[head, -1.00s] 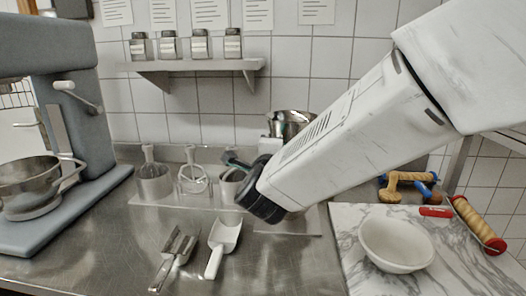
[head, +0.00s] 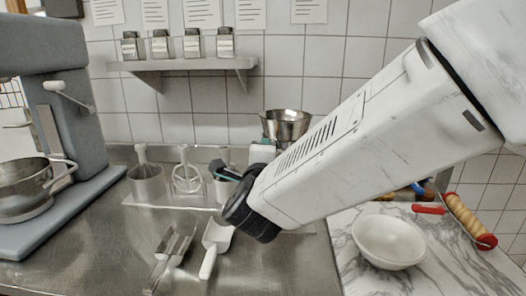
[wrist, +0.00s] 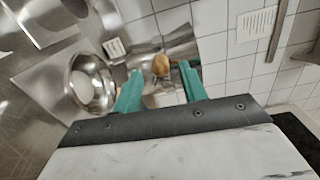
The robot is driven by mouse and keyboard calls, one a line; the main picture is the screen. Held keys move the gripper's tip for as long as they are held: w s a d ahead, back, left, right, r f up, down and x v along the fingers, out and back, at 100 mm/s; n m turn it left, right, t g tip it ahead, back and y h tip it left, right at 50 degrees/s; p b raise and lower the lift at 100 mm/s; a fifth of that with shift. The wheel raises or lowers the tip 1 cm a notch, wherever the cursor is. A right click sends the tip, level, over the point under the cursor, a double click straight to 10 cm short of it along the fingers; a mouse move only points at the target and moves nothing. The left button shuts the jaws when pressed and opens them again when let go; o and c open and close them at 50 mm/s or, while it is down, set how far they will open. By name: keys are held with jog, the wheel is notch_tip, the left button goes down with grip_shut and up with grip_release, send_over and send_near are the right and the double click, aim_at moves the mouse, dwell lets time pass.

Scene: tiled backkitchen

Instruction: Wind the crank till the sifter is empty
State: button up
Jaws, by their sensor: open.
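My gripper (head: 226,170) is open, its teal fingers apart, over the steel counter. In the wrist view my gripper (wrist: 159,68) has a round wooden knob (wrist: 160,65) visible between its fingers, apparently beyond the tips; contact cannot be told. The knob seems to belong to a shiny metal piece behind it, perhaps the sifter's crank, but this is unclear. A steel bowl-like vessel (wrist: 92,82) sits left of the fingers. A steel vessel (head: 286,125) also shows behind my arm in the head view. Its lower part is hidden, and I cannot see whether the sifter holds anything.
A mixer (head: 62,110) stands at left. A rack with utensils (head: 160,206) is at the back, under a shelf of jars (head: 180,65). Two scoops (head: 172,250) (head: 216,240) lie in front. A white bowl (head: 388,242) and rolling pin (head: 468,219) are at right.

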jog(key=shift+s, duration=1.7)
